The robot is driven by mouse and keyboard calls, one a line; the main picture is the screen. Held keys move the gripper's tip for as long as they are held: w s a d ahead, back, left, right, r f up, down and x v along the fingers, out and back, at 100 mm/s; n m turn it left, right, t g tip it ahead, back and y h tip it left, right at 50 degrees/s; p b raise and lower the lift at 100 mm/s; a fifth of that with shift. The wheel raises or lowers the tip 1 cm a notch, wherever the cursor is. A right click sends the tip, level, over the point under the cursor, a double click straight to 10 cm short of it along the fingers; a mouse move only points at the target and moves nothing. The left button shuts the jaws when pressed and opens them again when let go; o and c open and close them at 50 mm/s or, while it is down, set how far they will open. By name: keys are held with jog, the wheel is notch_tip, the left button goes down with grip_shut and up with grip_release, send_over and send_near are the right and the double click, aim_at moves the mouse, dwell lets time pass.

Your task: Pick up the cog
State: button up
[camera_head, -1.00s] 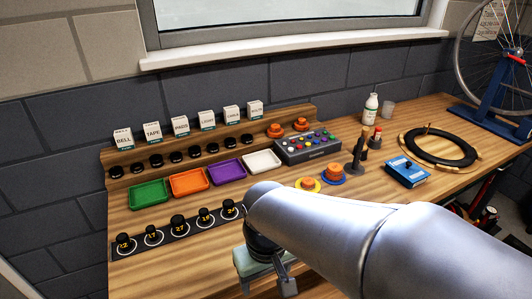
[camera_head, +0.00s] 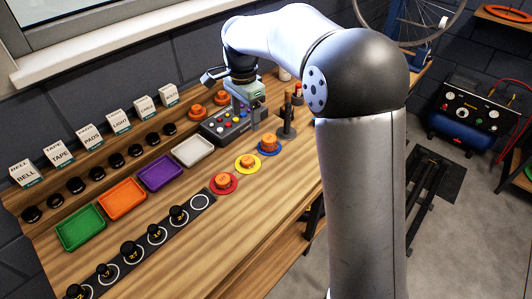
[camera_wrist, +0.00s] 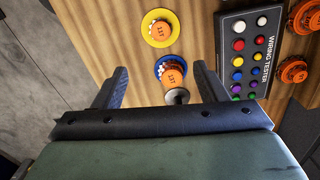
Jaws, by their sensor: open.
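I cannot tell for sure which piece is the cog. Several black round pieces with yellow numbers (camera_head: 132,249) stand in white rings on a dark strip at the bench front; they could be cogs. My gripper (camera_head: 240,118) is far from that row, by the wiring tester (camera_head: 226,127). In the wrist view my gripper (camera_wrist: 162,82) is open and empty. An orange piece on a blue disc (camera_wrist: 171,72) and a grey round post top (camera_wrist: 176,97) show between its fingers.
A dark upright stand (camera_head: 288,122) is right beside my gripper. Orange pieces on red (camera_head: 224,182) and yellow (camera_head: 248,163) discs lie in front. Green (camera_head: 80,228), orange (camera_head: 121,198), purple (camera_head: 160,172) and white (camera_head: 193,151) trays line the bench. The front right bench top is clear.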

jog(key=p, duration=0.2)
send_over(247, 159)
notch_tip(247, 159, down, 11)
jog(key=shift+s+d+f, duration=0.1)
jog(key=shift+s, duration=0.05)
jog(key=shift+f+p, duration=0.9)
jog(key=shift+f, duration=1.65)
jog(key=shift+c, duration=0.4)
jog(key=c, duration=1)
